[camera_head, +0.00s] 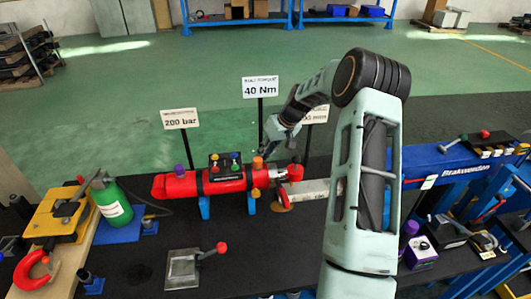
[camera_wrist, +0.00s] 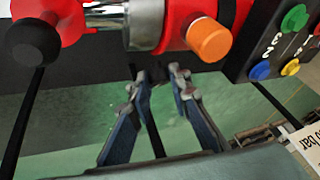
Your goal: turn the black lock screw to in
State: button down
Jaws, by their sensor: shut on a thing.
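The red cylinder (camera_head: 222,182) lies on the dark bench, with an orange cap (camera_head: 257,163) near its right end. The orange cap also shows in the wrist view (camera_wrist: 209,40). My gripper (camera_head: 268,153) reaches down at the far side of the cylinder's rod end. In the wrist view my gripper's (camera_wrist: 158,77) two fingers close on a small dark piece, which looks like the black lock screw (camera_wrist: 157,72); it is mostly hidden between the fingertips. A separate round black knob (camera_wrist: 35,42) sits on the red rod end at the left.
A valve block with coloured knobs (camera_wrist: 288,45) sits close to my gripper on the cylinder. Sign posts, including the 40 Nm sign (camera_head: 260,87), stand behind the cylinder. A green bottle (camera_head: 111,203) stands at left; a plate with a red-knobbed lever (camera_head: 184,268) lies in front.

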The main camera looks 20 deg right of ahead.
jog(key=shift+a, duration=0.1)
jog(key=m+h+b, duration=0.3)
jog(key=shift+a, duration=0.25)
jog(key=m+h+b, duration=0.1)
jog(key=m+h, duration=0.1)
jog(key=m+g+h+b, duration=0.1)
jog(key=m+h, duration=0.1)
jog(key=shift+w+a+f+m, duration=0.1)
jog(key=shift+a+m, duration=0.1)
jog(key=shift+m, duration=0.1)
jog(key=m+g+h+b, duration=0.1)
jog(key=m+g+h, duration=0.2)
jog(key=m, duration=0.1)
jog(key=shift+w+a, duration=0.1)
jog(key=shift+f+m+g+h, duration=0.1)
jog(key=shift+m+g+h, duration=0.55)
jog(key=shift+m, duration=0.35)
jog(key=shift+f+m+g+h, duration=0.1)
jog(key=shift+m+g+h, duration=0.15)
jog(key=shift+m+g, duration=0.6)
jog(key=c, duration=1.8)
grip_release()
jog(key=shift+w, duration=0.1)
jog(key=shift+o, duration=0.2)
jog(key=shift+r, duration=0.2)
